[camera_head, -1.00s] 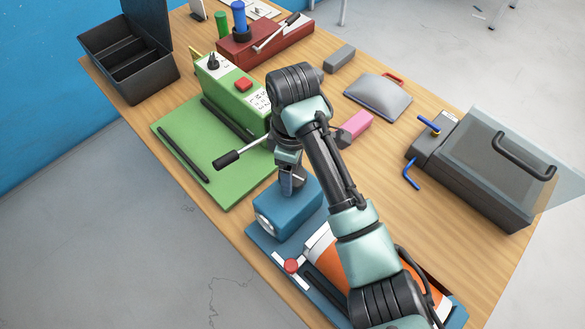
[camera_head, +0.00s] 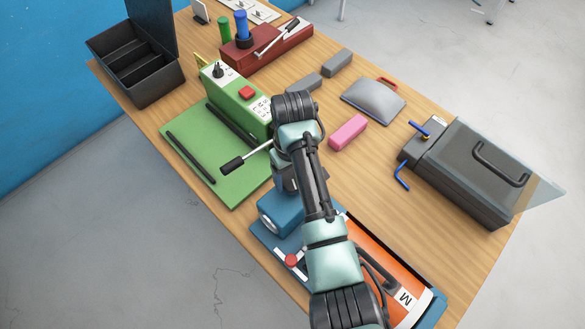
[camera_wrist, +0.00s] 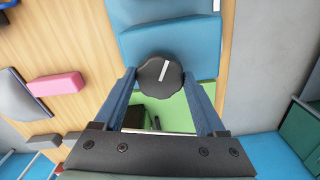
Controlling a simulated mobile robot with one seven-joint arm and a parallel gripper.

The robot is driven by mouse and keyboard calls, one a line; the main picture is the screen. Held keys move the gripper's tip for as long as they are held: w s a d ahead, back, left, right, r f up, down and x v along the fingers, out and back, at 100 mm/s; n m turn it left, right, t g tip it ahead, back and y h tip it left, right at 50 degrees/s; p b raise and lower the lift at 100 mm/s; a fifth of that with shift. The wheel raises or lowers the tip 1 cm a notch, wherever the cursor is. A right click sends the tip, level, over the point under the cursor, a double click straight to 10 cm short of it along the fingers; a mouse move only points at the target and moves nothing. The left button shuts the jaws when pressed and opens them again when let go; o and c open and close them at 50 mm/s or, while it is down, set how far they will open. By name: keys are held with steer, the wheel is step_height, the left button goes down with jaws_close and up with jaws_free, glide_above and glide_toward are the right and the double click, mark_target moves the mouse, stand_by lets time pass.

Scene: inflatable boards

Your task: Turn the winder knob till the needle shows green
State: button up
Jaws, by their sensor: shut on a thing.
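The winder is a blue housing (camera_head: 274,222) on a blue base at the near edge of the table, partly hidden under my arm. Its dark round knob (camera_wrist: 160,74) with a white line shows in the wrist view in front of the blue housing. My gripper (camera_wrist: 160,78) has one finger on each side of the knob and is shut on it. The white line leans slightly to the right at its top. In the head view my gripper (camera_head: 286,186) points down at the housing. No needle or its colour can be made out.
A green board with a lever (camera_head: 233,164) lies close left of my gripper. An orange board (camera_head: 375,252) lies under my arm. A pink block (camera_head: 348,132), a grey cushion (camera_head: 373,101) and a dark case (camera_head: 468,175) stand to the right.

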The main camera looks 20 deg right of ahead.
steer(key=m+p, duration=0.3)
steer(key=m, duration=0.3)
steer(key=shift+w+r, duration=0.1)
stand_by(0.5)
steer(key=o, duration=1.3)
steer(key=shift+r+p, duration=0.75)
steer(key=shift+r, duration=5.75)
steer(key=shift+f, duration=0.1)
